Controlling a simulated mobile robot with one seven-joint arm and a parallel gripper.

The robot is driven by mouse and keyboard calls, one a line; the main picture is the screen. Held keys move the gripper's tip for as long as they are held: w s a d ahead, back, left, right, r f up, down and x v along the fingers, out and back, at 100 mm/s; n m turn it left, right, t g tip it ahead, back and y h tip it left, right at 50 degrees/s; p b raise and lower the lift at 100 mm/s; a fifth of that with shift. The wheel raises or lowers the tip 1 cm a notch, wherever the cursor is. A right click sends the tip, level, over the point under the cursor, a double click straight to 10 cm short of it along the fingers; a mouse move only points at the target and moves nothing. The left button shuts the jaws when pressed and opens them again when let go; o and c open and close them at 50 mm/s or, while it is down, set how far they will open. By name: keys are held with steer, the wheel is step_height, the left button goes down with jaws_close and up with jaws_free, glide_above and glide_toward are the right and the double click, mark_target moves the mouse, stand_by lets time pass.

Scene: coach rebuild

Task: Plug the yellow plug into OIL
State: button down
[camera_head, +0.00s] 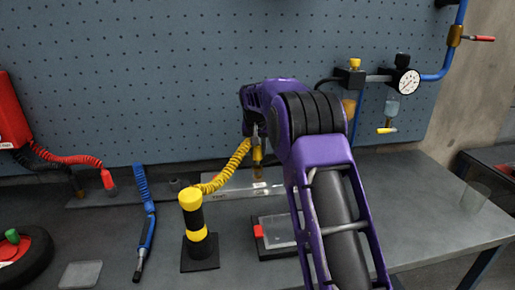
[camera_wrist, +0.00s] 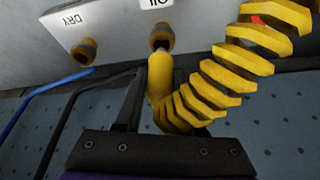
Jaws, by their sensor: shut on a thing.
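The yellow plug (camera_wrist: 160,75) is held in my gripper (camera_wrist: 152,98), which is shut on it. Its dark tip lines up with the brass socket under the label OIL (camera_wrist: 161,37) and meets or overlaps its mouth; I cannot tell how deep it sits. A second brass socket, labelled DRY (camera_wrist: 83,53), is empty beside it. In the head view my gripper (camera_head: 257,140) points down at the socket plate (camera_head: 232,188) on the bench, with the yellow plug (camera_head: 258,156) upright below it. The coiled yellow cable (camera_head: 232,165) hangs off to the left.
A black and yellow post (camera_head: 194,228) stands left of my arm. A blue coiled lead (camera_head: 145,205) lies further left, beside a red coiled lead (camera_head: 75,160). A pressure gauge (camera_head: 406,82) is on the pegboard at the right. The bench's right side is mostly clear.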

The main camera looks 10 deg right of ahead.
steer(key=shift+f+b, duration=0.75)
steer(key=shift+f, duration=0.7)
stand_by(0.3)
steer(key=c, duration=0.6)
jaws_free()
steer(key=shift+r, duration=0.15)
steer(key=shift+c, duration=0.2)
steer(key=shift+o, duration=1.1)
